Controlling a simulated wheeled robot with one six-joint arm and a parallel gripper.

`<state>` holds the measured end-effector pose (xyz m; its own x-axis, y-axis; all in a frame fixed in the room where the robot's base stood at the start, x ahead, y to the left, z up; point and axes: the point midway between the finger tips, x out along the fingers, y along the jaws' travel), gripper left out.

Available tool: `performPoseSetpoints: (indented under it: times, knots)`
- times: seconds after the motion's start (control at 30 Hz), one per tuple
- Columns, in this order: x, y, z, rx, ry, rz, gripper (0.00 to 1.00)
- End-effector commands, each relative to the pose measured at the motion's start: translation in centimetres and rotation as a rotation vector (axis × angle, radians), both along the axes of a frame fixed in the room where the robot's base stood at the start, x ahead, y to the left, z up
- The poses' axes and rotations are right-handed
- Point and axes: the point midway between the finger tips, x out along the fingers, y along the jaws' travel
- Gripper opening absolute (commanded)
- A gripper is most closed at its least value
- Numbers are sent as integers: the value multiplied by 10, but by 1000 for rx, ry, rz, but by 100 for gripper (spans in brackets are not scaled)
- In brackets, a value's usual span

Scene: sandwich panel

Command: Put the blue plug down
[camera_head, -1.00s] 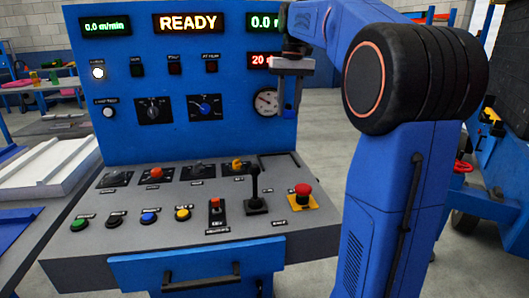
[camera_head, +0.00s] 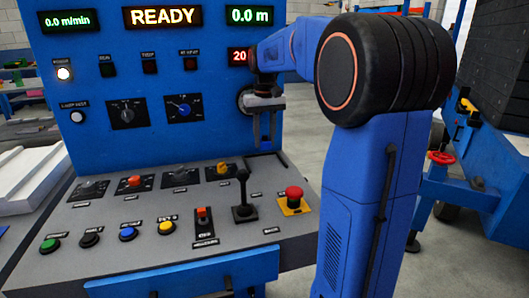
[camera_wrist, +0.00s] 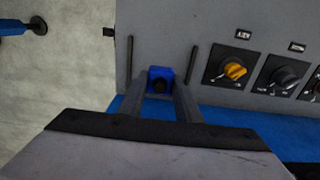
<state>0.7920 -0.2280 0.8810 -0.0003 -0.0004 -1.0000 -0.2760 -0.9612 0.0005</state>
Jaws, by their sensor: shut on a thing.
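The blue plug (camera_wrist: 160,73), a small blue block with a dark round centre, is held between the two grey fingers of my gripper (camera_wrist: 161,92) in the wrist view. In the head view my gripper (camera_head: 264,138) points down over the back right of the console top (camera_head: 215,245), in front of the blue panel. The plug is hard to pick out there against the blue. In the wrist view two thin black bars (camera_wrist: 192,63) lie on the grey console top, one on each side of the plug. I cannot tell whether the plug touches the console.
A black lever (camera_head: 244,190) and a red emergency button (camera_head: 293,197) on a yellow base stand in front of my gripper. A yellow knob (camera_wrist: 234,71) is to the right in the wrist view. A panel gauge is partly hidden behind my gripper.

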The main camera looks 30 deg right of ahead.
Motion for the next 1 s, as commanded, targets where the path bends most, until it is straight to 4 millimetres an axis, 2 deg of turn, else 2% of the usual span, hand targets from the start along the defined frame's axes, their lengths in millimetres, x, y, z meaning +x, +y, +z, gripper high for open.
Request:
performPoseSetpoints:
  times: [0.1,0.27,0.53,1.0]
  knots:
    - [0,0,-11,0,0,0,0]
    - [0,0,-18,0,1,0,0]
    - [0,0,-50,1,2,0,0]
    - [0,0,-56,0,-1,0,0]
